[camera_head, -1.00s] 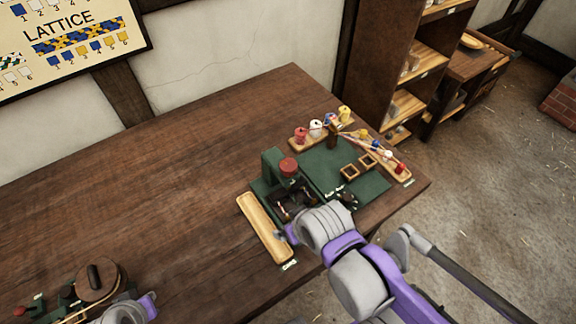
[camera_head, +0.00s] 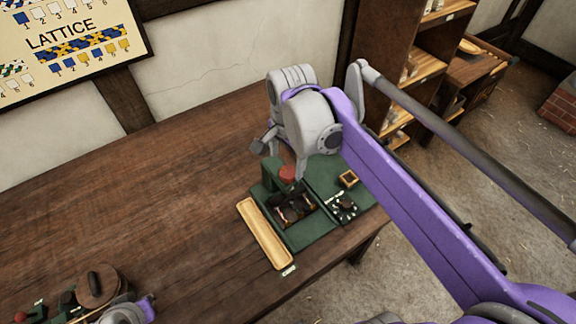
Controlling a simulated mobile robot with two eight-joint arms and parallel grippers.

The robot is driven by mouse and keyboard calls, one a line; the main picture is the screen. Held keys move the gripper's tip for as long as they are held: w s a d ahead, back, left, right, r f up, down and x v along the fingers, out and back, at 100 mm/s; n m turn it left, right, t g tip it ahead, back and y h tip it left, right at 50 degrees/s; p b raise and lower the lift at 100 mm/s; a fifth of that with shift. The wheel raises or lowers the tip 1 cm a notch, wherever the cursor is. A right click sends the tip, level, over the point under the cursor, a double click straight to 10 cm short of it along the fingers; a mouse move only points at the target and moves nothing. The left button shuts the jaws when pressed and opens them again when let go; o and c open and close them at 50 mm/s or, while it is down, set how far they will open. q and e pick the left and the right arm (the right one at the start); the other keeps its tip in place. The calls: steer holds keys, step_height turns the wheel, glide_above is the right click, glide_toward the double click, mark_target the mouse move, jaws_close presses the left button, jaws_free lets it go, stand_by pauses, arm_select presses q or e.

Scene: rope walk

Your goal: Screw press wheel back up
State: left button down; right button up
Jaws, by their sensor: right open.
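The red press wheel (camera_head: 287,173) sits on top of the dark green press (camera_head: 270,177) on the right part of the table. My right gripper (camera_head: 281,160) is open above the wheel, with one finger to its left and one close to its right side. I cannot tell whether a finger touches the wheel. My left gripper (camera_head: 148,304) shows only in part at the bottom left, beside a round wooden-topped device (camera_head: 98,285); its jaws are not clear.
A long pale wooden tray (camera_head: 264,234) lies along the press's left side. My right arm covers the table's far right corner. The middle of the table (camera_head: 150,190) is clear.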

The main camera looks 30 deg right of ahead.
mark_target(288, 172)
steer(key=w+d+r+m+g, duration=0.1)
steer(key=w+d+r+m, duration=0.15)
steer(key=m, duration=0.25)
steer(key=f, duration=1)
steer(key=shift+w+a+f, duration=0.2)
steer(key=shift+a+f, duration=0.05)
steer(key=shift+f, duration=0.1)
steer(key=c, duration=1.4)
